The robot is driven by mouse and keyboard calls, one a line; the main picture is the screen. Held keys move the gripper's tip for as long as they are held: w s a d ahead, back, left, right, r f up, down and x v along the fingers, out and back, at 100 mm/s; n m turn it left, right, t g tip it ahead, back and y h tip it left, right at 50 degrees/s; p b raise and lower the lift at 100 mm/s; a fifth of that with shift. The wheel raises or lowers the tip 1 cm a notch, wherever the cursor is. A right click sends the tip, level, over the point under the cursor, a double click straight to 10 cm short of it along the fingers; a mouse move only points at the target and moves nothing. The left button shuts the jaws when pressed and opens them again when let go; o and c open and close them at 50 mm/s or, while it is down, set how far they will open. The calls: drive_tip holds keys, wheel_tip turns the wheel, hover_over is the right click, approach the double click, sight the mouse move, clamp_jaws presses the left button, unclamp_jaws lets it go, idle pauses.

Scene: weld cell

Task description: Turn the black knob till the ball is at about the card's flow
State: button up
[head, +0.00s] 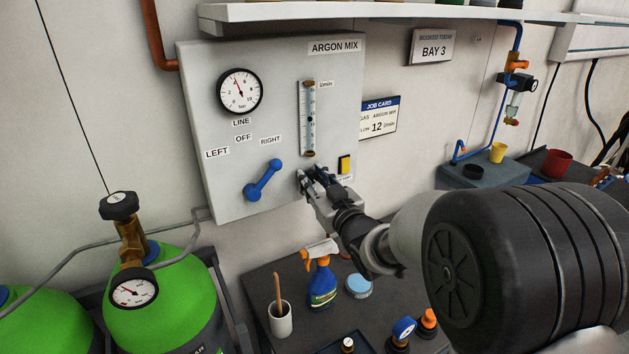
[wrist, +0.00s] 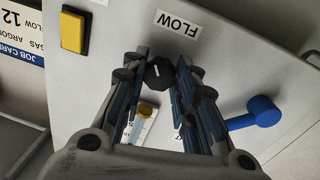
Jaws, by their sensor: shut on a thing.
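My gripper (wrist: 161,66) is shut on the knob, a finger on each side. In the head view my gripper (head: 314,174) covers the knob. The flow tube (head: 308,135) stands upright above it with a scale too small to read. A small dark ball (head: 310,119) shows about mid-height in the tube. The job card (head: 379,117) reads argon mix, flow 12 l/min.
The panel (head: 205,75) also carries a pressure gauge (head: 239,91), a blue lever (head: 262,181) and a yellow switch (head: 344,164) close right of my gripper. A spray bottle (head: 321,280) and a white cup (head: 281,319) stand on the bench below.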

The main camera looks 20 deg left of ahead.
drive_tip(key=c, duration=0.4)
drive_tip(key=shift+m, duration=1.6)
drive_tip(key=o, duration=1)
drive_tip(key=shift+d, duration=0.1)
drive_tip(key=v, duration=1.2)
drive_tip(key=shift+r, duration=0.2)
